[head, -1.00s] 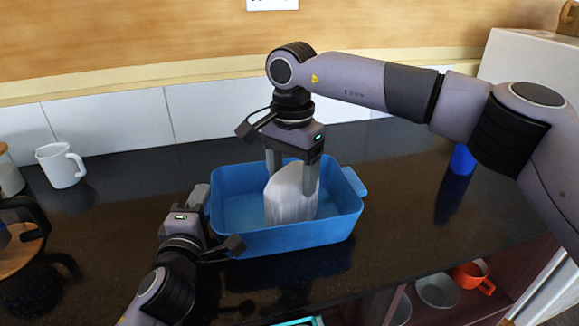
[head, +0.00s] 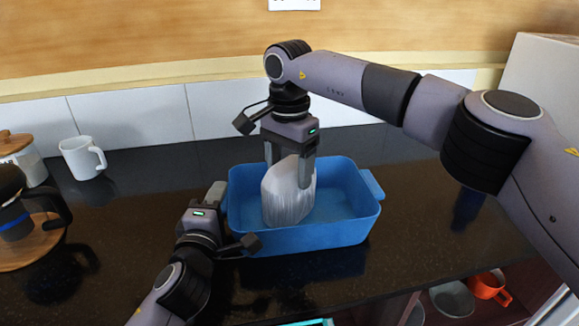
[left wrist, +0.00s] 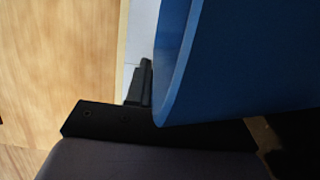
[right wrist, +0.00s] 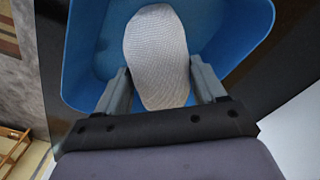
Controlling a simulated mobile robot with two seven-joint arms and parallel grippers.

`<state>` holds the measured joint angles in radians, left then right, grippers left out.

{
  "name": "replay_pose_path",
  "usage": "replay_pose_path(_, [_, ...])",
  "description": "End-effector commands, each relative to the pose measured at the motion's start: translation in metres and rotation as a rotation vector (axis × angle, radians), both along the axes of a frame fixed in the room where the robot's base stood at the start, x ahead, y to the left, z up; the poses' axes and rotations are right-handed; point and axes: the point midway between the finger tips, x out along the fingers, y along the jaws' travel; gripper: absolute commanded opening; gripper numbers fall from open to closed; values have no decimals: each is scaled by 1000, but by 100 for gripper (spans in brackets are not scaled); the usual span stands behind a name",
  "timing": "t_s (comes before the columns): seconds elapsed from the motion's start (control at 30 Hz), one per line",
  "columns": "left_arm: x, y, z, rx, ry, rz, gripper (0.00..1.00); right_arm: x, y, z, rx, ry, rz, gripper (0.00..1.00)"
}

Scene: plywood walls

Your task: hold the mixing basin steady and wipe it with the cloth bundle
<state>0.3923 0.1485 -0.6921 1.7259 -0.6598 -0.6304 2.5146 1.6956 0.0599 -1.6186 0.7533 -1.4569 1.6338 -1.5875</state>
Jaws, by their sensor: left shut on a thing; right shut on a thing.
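The blue mixing basin (head: 345,235) stands on the dark counter. My left gripper (head: 226,218) is shut on the basin's left wall, and that blue wall fills much of the left wrist view (left wrist: 250,60). The whitish cloth bundle (head: 287,200) is upright inside the basin, in its left half. My right gripper (head: 288,172) is shut on the bundle from above. The right wrist view shows the bundle (right wrist: 157,60) between the two fingers. The bundle hides part of the basin floor, and its contact with the floor cannot be seen clearly.
A white mug (head: 82,158) and a jar with a wooden lid (head: 22,160) stand at the back left. A dark pot (head: 22,210) sits on a round wooden board (head: 35,255) at left. An orange mug (head: 489,286) and a metal bowl (head: 452,299) are on a shelf below the counter.

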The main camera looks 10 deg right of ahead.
Motion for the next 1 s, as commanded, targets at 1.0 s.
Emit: replay_pose_path(1.0, [0,0,1,0,-2,0,0,-29,0,65,1,-2,-1,41])
